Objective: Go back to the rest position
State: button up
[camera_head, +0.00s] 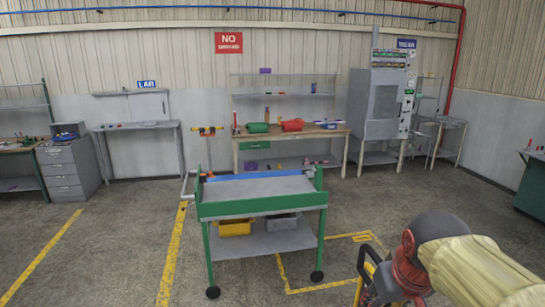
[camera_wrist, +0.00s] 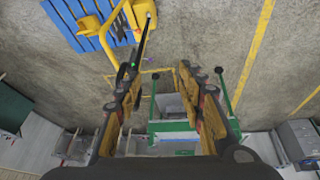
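My gripper (camera_head: 368,284) is at the lower right of the head view, at the end of my arm and partly cut off by the frame's bottom edge. In the wrist view its two fingers (camera_wrist: 160,76) stand wide apart. Nothing shows held between them, only the floor and the distant green cart. No hanging hose is clearly visible near the fingers. A thin dark line runs from the yellow structure toward the left fingertip; I cannot tell whether it touches.
A green cart (camera_head: 262,207) with a grey top stands ahead, left of my gripper. A yellow structure (camera_wrist: 120,18) and blue slatted piece (camera_wrist: 84,20) show in the wrist view. A workbench (camera_head: 290,135) and grey machine (camera_head: 381,105) line the back wall. Open floor surrounds the cart.

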jog(key=s+a+f+b, duration=0.3)
jog(key=s+f+b, duration=0.1)
jog(key=s+f, duration=0.6)
jog(key=s, duration=0.2)
jog(key=shift+s+a+m+t+y, duration=0.3)
jog(key=shift+t+y, duration=0.1)
jog(key=shift+s, duration=0.1)
jog(key=shift+c, duration=1.1)
